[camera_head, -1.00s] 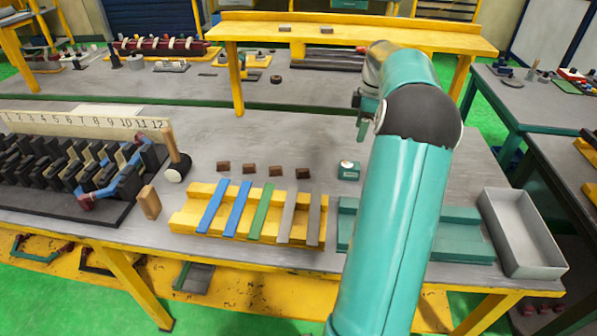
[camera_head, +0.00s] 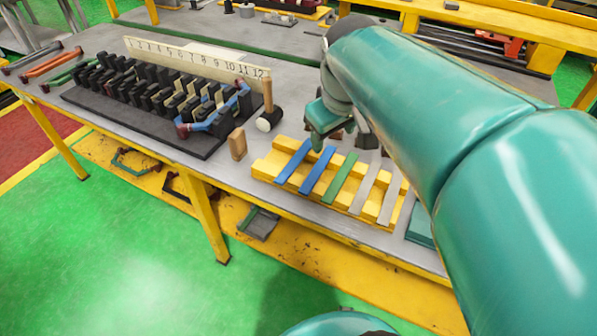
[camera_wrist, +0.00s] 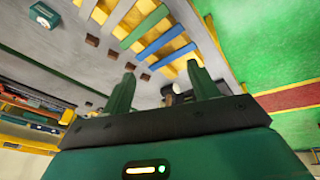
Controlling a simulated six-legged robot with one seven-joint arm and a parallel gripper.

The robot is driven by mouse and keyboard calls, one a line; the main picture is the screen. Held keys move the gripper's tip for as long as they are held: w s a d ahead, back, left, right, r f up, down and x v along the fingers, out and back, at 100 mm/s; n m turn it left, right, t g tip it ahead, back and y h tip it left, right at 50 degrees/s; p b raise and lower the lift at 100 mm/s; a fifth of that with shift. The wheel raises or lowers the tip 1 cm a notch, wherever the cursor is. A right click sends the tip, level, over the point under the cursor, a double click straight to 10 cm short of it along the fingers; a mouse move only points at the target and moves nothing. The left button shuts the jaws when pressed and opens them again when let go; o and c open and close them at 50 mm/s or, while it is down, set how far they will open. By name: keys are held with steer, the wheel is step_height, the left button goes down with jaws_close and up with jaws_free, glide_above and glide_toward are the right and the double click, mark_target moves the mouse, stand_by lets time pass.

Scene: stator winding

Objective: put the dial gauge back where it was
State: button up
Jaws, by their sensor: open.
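The dial gauge appears in the wrist view as a small dark green block with a pale face (camera_wrist: 45,14) at the upper left. It sits on the grey bench, off the end of a row of small brown blocks (camera_wrist: 112,55). In the head view my arm hides it. My gripper (camera_wrist: 163,82) is open, with nothing between its two green fingers. In the head view my gripper (camera_head: 318,140) hangs over the bench, just behind the left end of the yellow slotted rack, apart from the gauge.
The yellow rack (camera_head: 268,168) holds blue, green and grey strips. Left of it are a wooden block (camera_head: 238,144), a mallet (camera_head: 267,103) and the black stator row on its board (camera_head: 190,143) with a numbered ruler (camera_head: 195,62). The bench's far left holds several coloured bars.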

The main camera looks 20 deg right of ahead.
steer(key=s+a+f+m+t+y, duration=0.1)
steer(key=s+a+f, duration=0.3)
steer(key=s+a, duration=0.4)
steer(key=shift+s+a+f+m+t, duration=0.2)
steer(key=shift+s+m+t, duration=0.25)
steer(key=shift+m, duration=0.35)
steer(key=shift+s, duration=0.1)
